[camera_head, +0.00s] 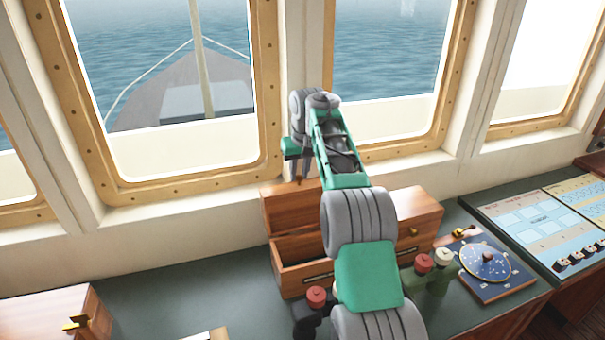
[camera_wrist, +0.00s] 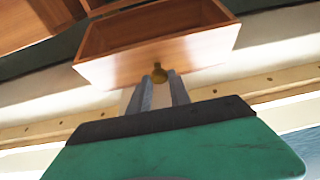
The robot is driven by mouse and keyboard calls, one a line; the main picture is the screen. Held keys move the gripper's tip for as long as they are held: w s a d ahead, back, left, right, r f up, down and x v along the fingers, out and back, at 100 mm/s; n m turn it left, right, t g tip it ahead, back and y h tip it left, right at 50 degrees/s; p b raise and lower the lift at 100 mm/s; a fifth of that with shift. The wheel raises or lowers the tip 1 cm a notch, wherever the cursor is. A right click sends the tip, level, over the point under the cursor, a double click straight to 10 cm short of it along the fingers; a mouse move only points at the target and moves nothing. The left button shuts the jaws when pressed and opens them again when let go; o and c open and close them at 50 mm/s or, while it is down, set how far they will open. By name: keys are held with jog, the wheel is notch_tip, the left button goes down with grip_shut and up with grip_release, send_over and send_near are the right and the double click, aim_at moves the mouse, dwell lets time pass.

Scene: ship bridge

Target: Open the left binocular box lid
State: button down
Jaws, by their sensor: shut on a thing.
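The left binocular box (camera_head: 292,281) stands on the green console below the windows, partly behind my arm. Its wooden lid (camera_head: 282,208) is raised at the back, and the dark inside of the box shows below it. In the wrist view the lid (camera_wrist: 200,57) appears as a hollow wooden shell. My gripper (camera_head: 303,180) is at the top edge of the raised lid. In the wrist view my gripper (camera_wrist: 160,82) is shut on the lid's small brass knob (camera_wrist: 160,75). The box's right side is hidden by my arm.
A second wooden box (camera_head: 420,215) with a brass knob stands to the right, its lid closed. A blue dial instrument (camera_head: 487,262) and brass lever are further right. Another wooden cabinet (camera_head: 55,318) is at the lower left. Window frames (camera_head: 268,90) rise close behind the gripper.

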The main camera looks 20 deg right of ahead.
jog(key=shift+w+a+r, duration=0.1)
jog(key=shift+w+r, duration=0.1)
dwell(0.6)
jog(key=c, duration=1.3)
grip_release()
jog(key=shift+w+f, duration=0.2)
jog(key=shift+f, duration=0.05)
jog(key=shift+o, duration=0.2)
jog(key=shift+s, duration=0.15)
